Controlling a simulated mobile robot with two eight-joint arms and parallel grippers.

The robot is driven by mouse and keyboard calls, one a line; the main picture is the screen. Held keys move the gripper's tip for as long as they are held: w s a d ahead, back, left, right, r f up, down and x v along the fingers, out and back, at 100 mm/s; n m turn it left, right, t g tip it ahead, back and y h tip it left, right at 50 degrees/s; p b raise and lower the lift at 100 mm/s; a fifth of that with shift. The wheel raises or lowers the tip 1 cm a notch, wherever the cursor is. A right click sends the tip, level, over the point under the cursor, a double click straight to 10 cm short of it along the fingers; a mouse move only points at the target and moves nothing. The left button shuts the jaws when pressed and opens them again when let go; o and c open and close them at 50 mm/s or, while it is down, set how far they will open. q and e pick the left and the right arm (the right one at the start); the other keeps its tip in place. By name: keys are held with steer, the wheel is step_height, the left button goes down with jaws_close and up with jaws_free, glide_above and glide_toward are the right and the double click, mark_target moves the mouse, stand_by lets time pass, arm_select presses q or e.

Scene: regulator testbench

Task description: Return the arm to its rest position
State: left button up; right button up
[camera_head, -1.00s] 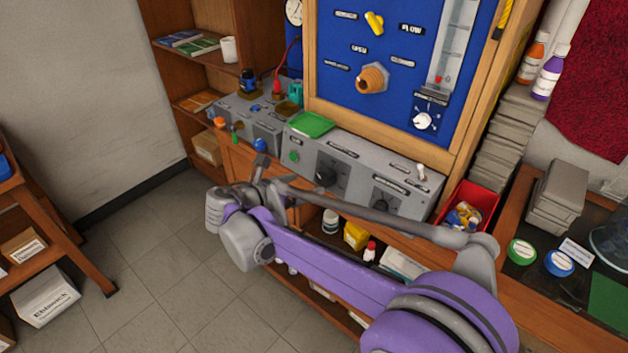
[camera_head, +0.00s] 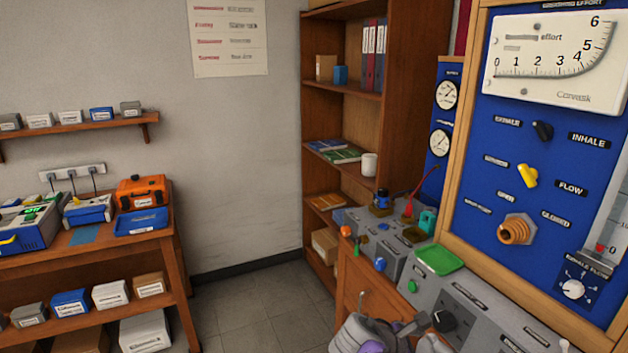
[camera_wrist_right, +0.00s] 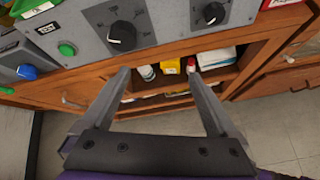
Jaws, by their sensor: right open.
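My right gripper (camera_wrist_right: 158,76) is open and empty in the right wrist view. Its two grey fingers are spread wide, in front of the wooden cabinet (camera_wrist_right: 85,87) under the grey control panel (camera_wrist_right: 90,38). Nothing shows between the fingers except the open shelf behind. In the head view, only grey and purple parts of my right arm (camera_head: 372,335) show at the bottom edge, just in front of the bench; the rest of the arm is out of the picture. My left gripper is in neither view.
The grey control panel with a green tray (camera_head: 438,260) and the blue test board (camera_head: 505,160) stand on the right. A wooden bookcase (camera_head: 318,140) stands behind. A side table (camera_head: 120,245) with an orange case is at left. Bare floor (camera_head: 250,310) lies between.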

arm_select(q)
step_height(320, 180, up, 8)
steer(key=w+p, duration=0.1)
steer(key=p, duration=0.5)
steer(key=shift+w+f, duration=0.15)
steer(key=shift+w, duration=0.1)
arm_select(e)
steer(key=s+a+f+m+y, duration=0.1)
steer(key=s+a+m+y, duration=0.1)
steer(key=s+m, duration=0.4)
steer(key=s+a+f+m+y, duration=0.1)
steer(key=s+a+m+y, duration=0.1)
steer(key=s+m+y, duration=0.2)
steer(key=s+a+f+m+t+y, duration=0.1)
steer(key=s+a+f+m+y, duration=0.1)
steer(key=s+m, duration=0.6)
steer(key=shift+s+a+m+y, duration=0.4)
steer(key=shift+s+y, duration=0.2)
steer(key=shift+y, duration=0.3)
steer(key=shift+f, duration=0.1)
